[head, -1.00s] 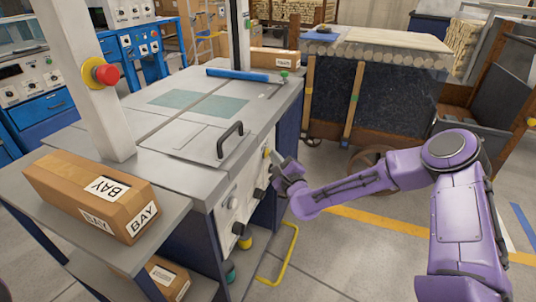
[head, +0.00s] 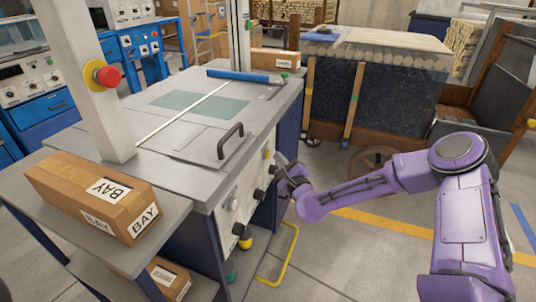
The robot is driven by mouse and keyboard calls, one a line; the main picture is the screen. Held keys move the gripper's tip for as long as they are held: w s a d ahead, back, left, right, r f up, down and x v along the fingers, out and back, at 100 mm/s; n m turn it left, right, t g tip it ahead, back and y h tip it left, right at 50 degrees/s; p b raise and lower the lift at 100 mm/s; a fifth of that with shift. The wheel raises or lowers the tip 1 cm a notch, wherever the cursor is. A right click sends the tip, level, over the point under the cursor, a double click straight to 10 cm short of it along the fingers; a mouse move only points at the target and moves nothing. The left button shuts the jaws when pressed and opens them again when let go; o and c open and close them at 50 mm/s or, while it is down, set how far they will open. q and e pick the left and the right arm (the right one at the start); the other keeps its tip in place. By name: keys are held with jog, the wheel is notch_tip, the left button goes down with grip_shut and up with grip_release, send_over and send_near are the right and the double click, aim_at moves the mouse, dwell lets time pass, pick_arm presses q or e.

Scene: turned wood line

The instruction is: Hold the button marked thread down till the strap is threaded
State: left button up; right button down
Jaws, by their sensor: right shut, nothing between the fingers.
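The strapping machine (head: 180,150) has a light control panel (head: 235,197) on its front side, with several dark knobs and a yellow button (head: 266,153) near its upper far end. The labels are too small to read, so I cannot tell which is marked thread. A thin white strap (head: 182,112) lies in a straight line across the machine's top. My right gripper (head: 279,160) is shut and empty, just right of the panel's far end. I cannot tell whether its tips touch a button. My left gripper is not in view.
A cardboard box marked BAY (head: 92,196) lies on the near side shelf. A red stop button (head: 105,75) sits on the post. A black handle (head: 230,140) stands up from the top. A yellow bar (head: 283,255) juts out low. A cart (head: 375,90) stands behind.

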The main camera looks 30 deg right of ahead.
jog(key=shift+s+d, duration=0.1)
jog(key=shift+d, duration=0.05)
jog(key=s+d+p, duration=0.2)
jog(key=s+d, duration=0.1)
jog(key=shift+s, duration=0.35)
dwell(0.6)
